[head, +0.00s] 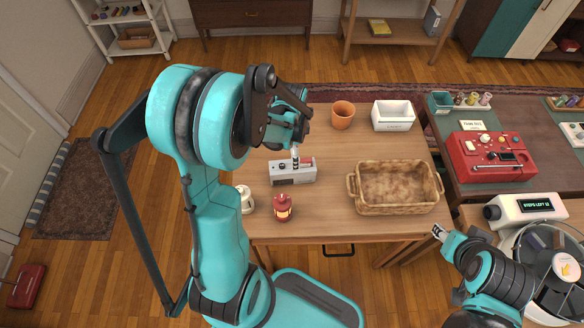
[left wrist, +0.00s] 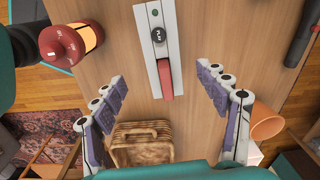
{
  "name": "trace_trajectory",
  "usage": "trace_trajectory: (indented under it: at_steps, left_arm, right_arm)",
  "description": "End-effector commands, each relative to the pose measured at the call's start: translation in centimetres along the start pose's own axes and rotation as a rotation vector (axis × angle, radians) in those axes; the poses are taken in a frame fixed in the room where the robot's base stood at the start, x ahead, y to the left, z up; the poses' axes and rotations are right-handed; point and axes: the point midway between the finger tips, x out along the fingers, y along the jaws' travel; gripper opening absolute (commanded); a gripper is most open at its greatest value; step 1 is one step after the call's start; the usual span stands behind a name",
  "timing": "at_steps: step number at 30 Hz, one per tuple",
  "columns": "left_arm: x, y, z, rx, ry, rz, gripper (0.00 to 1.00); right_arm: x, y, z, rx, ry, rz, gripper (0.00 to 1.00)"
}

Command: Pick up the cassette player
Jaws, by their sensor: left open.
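The cassette player is a slim grey box (head: 292,174) on the wooden table, left of the basket. In the left wrist view its light top (left wrist: 155,18) shows a black PLAY button and a red part at its near end. My left gripper (head: 295,157) is over the player in the head view. In the left wrist view the left gripper (left wrist: 162,80) is open, with its purple-padded fingers wide apart on either side of the player's red end and nothing held. My right gripper (head: 439,232) is by the table's front right corner; its opening is too small to judge.
A red lantern (head: 283,207) and a cream mug-like item (head: 244,199) stand close to the player. A wicker basket (head: 398,211), a terracotta pot (head: 343,114) and a white box (head: 393,115) share the table. A red device (head: 490,160) sits on the right-hand table (head: 500,190).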

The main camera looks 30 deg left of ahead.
Motion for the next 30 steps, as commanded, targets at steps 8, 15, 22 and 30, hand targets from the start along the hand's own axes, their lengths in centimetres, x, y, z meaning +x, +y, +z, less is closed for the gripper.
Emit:
trace_trajectory:
  at_steps: [8, 15, 22, 30]
  left_arm:
    - [2.8, -0.5, 0.5, 0.055, -0.015, 0.033, 0.74]
    - [5.2, -0.5, 0.3, 0.054, -0.014, 0.032, 0.74]
    - [8.7, -0.5, 0.1, 0.054, -0.014, 0.031, 0.74]
    - [8.9, -0.5, 0.1, 0.053, -0.014, 0.031, 0.74]
  right_arm:
    - [0.2, 0.0, 0.1, 0.0, 0.0, 0.0, 0.4]
    - [1.1, 0.0, 0.8, 0.0, 0.0, 0.0, 0.4]
    - [2.6, 0.0, 1.9, 0.0, 0.0, 0.0, 0.4]
    - [2.6, 0.0, 1.8, 0.0, 0.0, 0.0, 0.4]
